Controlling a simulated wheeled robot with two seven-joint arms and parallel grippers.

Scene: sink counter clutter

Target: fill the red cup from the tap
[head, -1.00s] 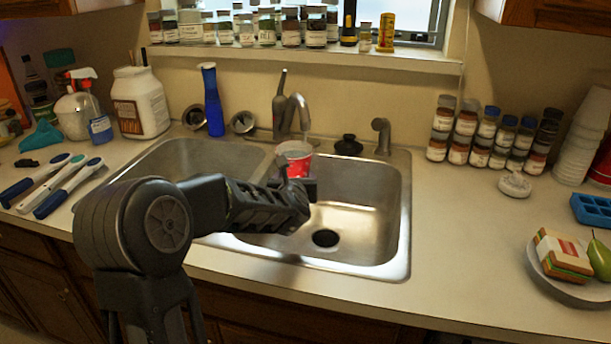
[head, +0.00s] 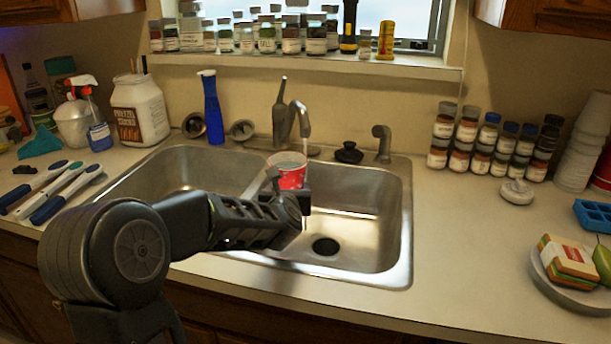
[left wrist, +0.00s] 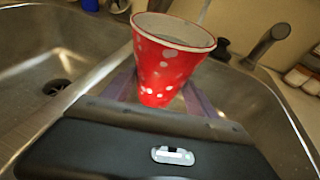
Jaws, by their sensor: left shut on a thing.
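The red cup (head: 291,178) with white dots is upright over the sink, near the divider between the basins. My left gripper (head: 290,202) is shut on it from the front. In the left wrist view the cup (left wrist: 165,70) sits between the two fingers, its rim clear. A greyish surface shows inside near the rim and looks like water. The tap (head: 298,108) is behind the cup and slightly to the right. A thin stream seems to come from its spout, passing beside the cup's right rim. My right gripper is not in view.
The right basin (head: 365,215) is empty around its drain; the left basin (head: 170,175) is also clear. A black stopper (head: 348,153) and a small spout (head: 382,143) stand behind the right basin. A blue bottle (head: 212,108) stands behind the left basin.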

